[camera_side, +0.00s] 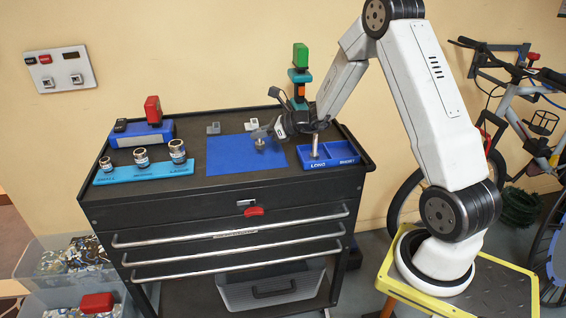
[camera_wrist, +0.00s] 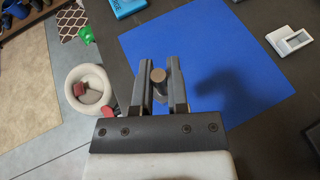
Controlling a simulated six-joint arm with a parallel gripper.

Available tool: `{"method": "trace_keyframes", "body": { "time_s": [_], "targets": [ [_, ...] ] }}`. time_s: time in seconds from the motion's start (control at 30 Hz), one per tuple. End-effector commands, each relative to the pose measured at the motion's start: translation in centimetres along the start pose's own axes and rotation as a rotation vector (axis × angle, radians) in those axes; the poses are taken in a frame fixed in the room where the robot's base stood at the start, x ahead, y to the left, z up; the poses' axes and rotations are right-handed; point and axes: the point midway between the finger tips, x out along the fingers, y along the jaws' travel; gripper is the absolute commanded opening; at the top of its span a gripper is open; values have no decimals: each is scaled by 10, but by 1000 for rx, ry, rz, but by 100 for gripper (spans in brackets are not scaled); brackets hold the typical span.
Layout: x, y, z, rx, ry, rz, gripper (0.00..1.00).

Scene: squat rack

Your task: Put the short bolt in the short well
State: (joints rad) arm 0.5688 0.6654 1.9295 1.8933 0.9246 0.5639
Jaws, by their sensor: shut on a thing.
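My gripper (camera_side: 262,134) is shut on the short bolt (camera_side: 260,144), over the right part of the blue mat (camera_side: 226,160). In the wrist view the bolt's round head (camera_wrist: 158,76) shows between the two fingers of my gripper (camera_wrist: 158,68). I cannot tell whether the bolt touches the mat (camera_wrist: 205,55). The blue tray (camera_side: 319,165) with wells marked LONG and SHORT lies to the right of the mat. A longer metal bolt (camera_side: 315,146) stands upright in the LONG side. The SHORT side, at the tray's right, looks empty; its inside is partly hidden.
Several sockets (camera_side: 142,157) stand on a light blue rack (camera_side: 127,175) at the left. A blue block with a red part (camera_side: 152,108) is behind them. A green-topped tool (camera_side: 300,57) rises behind my gripper.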

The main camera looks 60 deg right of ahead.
Motion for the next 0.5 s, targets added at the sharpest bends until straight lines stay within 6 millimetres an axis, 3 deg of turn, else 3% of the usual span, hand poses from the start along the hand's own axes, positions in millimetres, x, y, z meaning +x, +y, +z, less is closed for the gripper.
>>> {"method": "trace_keyframes", "body": {
  "time_s": [0.2,0.5],
  "targets": [
    [16,-8,-11,-1,0,1,0],
    [20,-10,-13,-1,-1,0,0]
  ]
}}
